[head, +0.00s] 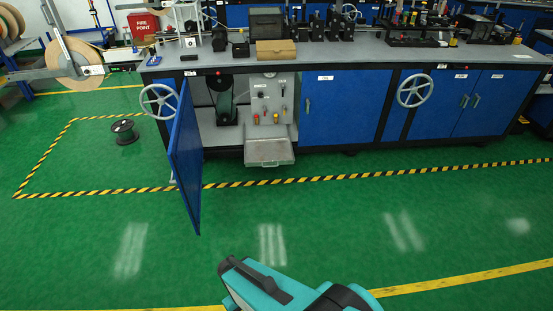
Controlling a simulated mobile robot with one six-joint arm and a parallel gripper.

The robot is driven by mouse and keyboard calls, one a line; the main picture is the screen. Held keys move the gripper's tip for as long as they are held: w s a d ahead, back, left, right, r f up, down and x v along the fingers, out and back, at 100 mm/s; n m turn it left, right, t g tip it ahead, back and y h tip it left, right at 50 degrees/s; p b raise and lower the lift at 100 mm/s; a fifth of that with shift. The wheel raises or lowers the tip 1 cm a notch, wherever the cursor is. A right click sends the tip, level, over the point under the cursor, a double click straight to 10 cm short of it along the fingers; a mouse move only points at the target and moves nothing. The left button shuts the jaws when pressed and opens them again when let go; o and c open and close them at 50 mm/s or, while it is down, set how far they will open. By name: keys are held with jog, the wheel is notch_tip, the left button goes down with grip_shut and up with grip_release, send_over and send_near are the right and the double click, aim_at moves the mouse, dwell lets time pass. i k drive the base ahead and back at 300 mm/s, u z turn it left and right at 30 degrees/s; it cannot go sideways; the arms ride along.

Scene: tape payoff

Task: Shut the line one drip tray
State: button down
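The drip tray (269,153) is a shallow grey metal tray, pulled out at the foot of an open cabinet bay, so that it juts past the bench front. A grey control panel (270,103) with gauges, knobs and red and yellow fittings stands right above and behind it. The tray's inner end is hidden under the panel. A teal and dark part of my arm shows at the bottom edge, well apart from the tray, with open floor between. I cannot make out my gripper's fingers in this view.
A blue cabinet door (185,153) stands open left of the tray, sticking out over the floor. Handwheels (159,101) are on the bench front. A black spool (124,131) lies on the floor at left. The green floor before the tray is clear, crossed by striped tape (350,177).

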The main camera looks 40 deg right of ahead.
aim_at(268, 151)
jog(key=z, duration=0.2)
jog(key=i, duration=1.4)
jog(key=u, duration=0.3)
